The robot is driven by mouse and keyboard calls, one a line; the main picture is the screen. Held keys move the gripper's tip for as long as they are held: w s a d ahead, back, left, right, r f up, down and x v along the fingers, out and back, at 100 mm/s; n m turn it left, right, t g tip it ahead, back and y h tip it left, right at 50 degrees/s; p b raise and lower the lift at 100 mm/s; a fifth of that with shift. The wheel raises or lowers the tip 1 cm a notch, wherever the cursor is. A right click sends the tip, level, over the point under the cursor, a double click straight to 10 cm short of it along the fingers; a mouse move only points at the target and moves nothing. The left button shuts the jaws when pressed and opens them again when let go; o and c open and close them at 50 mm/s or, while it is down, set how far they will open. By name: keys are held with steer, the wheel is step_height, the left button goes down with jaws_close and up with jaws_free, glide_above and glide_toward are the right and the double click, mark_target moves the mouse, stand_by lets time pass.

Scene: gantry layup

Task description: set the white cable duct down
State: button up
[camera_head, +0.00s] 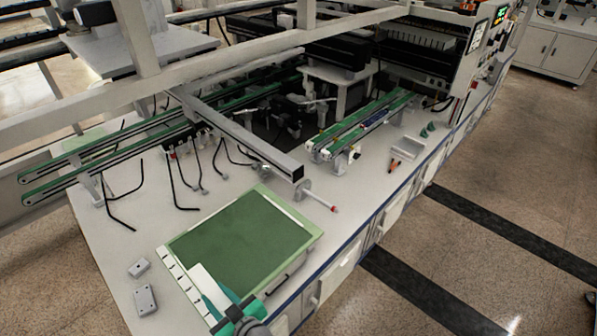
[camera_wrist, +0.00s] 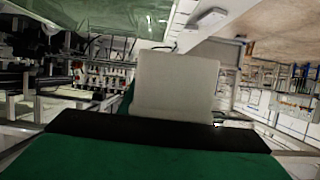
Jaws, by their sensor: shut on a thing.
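The white cable duct (camera_head: 203,281) shows in the head view as a pale, plain piece at the bottom, over the near left edge of the green mat. In the wrist view the duct (camera_wrist: 176,84) is a broad white block standing out beyond the black pad. My gripper (camera_head: 224,306), teal green, is at the bottom of the head view and is shut on the duct. In the wrist view my gripper (camera_wrist: 160,128) fills the lower part. The duct's underside is hidden, so I cannot tell whether it touches anything below.
A green mat (camera_head: 240,240) lies on the white bench (camera_head: 110,255), a white slotted strip (camera_head: 180,275) along its left side. Two small grey boxes (camera_head: 146,299) lie left. A grey beam (camera_head: 240,132) and green conveyors (camera_head: 365,122) stand behind. The bench's blue-edged front is right.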

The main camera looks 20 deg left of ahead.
steer(key=w+d+f+m+t+h, duration=0.3)
steer(key=w+d+f+m, duration=0.1)
steer(key=w+d+f, duration=0.3)
steer(key=w+d+f+m+t+h, duration=0.35)
steer(key=w+d, duration=0.35)
steer(key=d, duration=0.3)
steer(key=w+d+f+m+t+h, duration=0.1)
steer(key=d+f+m+h, duration=0.2)
steer(key=d, duration=0.6)
steer(key=d+f+m+t+h, duration=0.1)
steer(key=d+f+m+h, duration=0.2)
steer(key=d+f, duration=0.3)
steer(key=d, duration=0.3)
steer(key=shift+w+f, duration=0.4)
